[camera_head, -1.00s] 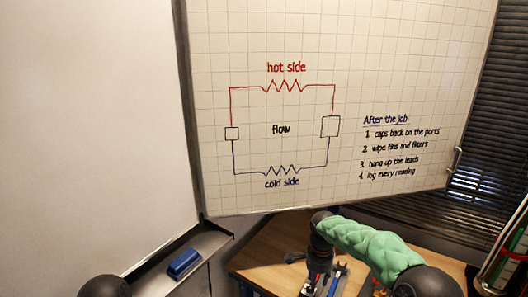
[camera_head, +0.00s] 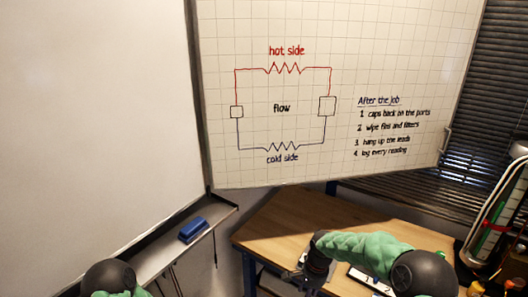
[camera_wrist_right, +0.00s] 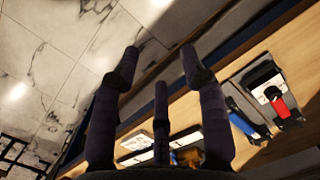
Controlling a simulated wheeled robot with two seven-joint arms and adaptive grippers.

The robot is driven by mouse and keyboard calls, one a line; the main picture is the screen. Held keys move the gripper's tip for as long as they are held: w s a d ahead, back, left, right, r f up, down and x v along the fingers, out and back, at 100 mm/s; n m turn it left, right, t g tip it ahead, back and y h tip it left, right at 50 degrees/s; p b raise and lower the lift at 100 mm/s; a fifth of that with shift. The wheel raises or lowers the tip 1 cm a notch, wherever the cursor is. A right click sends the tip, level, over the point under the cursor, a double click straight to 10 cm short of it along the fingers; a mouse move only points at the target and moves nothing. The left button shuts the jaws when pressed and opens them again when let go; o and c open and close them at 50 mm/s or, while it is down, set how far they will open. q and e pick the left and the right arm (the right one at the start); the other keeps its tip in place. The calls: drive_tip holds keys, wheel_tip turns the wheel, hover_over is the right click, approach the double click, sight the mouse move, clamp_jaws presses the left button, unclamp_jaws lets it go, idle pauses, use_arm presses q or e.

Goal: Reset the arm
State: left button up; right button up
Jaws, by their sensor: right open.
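My right arm, in a green sleeve with black joints, comes in from the lower right in the head view. Its dark gripper (camera_head: 303,277) is low over the front left part of the wooden table (camera_head: 300,215). In the right wrist view the fingers of this gripper (camera_wrist_right: 160,66) are spread apart with nothing between them. They are near the table's edge, with tiled floor beyond. Part of my left arm shows at the bottom left of the head view; its gripper is out of the picture.
A gridded whiteboard (camera_head: 400,60) with a flow diagram stands behind the table. A blue eraser (camera_head: 193,230) lies on a ledge at left. A red-and-black tool (camera_wrist_right: 276,100) and a blue-handled item (camera_wrist_right: 240,120) lie on the table. The table's back left is clear.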

drive_tip(key=s+a+f+n+y, duration=0.1)
drive_tip(key=s+a+f+n, duration=0.15)
drive_tip(key=s+f, duration=0.5)
drive_tip(key=s+f+n, duration=0.1)
drive_tip(key=s+f, duration=0.2)
drive_tip(key=s, duration=0.4)
drive_tip(key=s+a+f+n+y, duration=0.1)
drive_tip(key=s+f+n, duration=0.1)
drive_tip(key=s+f, duration=0.2)
drive_tip(key=s+a+f+n, duration=0.1)
drive_tip(key=s+f, duration=0.3)
drive_tip(key=s, duration=0.5)
drive_tip(key=shift+s+f+y, duration=0.25)
drive_tip(key=shift+s+y, duration=0.05)
drive_tip(key=shift+s, duration=0.05)
drive_tip(key=shift+n, duration=0.25)
